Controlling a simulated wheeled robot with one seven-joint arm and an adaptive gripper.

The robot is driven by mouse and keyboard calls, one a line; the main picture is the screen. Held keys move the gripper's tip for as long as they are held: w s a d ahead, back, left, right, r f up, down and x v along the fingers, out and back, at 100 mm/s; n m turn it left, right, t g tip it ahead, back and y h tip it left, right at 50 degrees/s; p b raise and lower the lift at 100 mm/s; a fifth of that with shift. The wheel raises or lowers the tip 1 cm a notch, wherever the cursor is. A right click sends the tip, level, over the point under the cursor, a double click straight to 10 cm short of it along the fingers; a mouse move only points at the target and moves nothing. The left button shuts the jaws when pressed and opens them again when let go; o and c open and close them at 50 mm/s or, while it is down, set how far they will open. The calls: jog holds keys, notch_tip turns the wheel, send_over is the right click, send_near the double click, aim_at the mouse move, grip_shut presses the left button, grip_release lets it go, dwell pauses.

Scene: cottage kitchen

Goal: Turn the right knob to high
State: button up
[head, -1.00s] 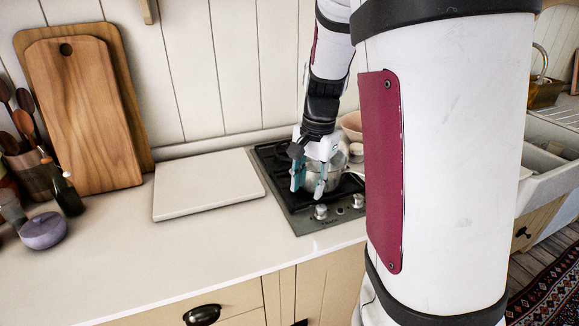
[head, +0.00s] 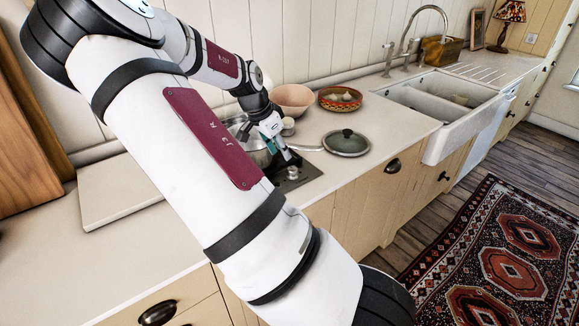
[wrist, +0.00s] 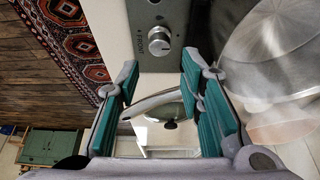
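The right knob (wrist: 160,39) is a silver dial on the dark front strip of the hob (wrist: 176,62), near its right edge. In the head view a silver knob (head: 292,172) shows just below my gripper (head: 279,150). My gripper also shows in the wrist view (wrist: 160,68), its two teal-padded fingers wide apart and empty. The knob lies beyond the fingertips, apart from them. Its setting is too small to read. The left knob is hidden behind my arm in the head view.
A steel pan (wrist: 268,62) stands on the hob close beside my right-hand finger, its handle (wrist: 150,104) seen between the fingers. A glass lid (head: 347,142) lies on the counter right of the hob. A bowl (head: 293,98) and a patterned dish (head: 340,99) stand behind.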

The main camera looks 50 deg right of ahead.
aim_at(291, 169)
jog(key=x, duration=0.8)
jog(key=shift+d+f, duration=0.1)
jog(key=shift+f, duration=0.25)
jog(key=shift+c, duration=0.6)
jog(key=shift+s, duration=0.1)
grip_shut()
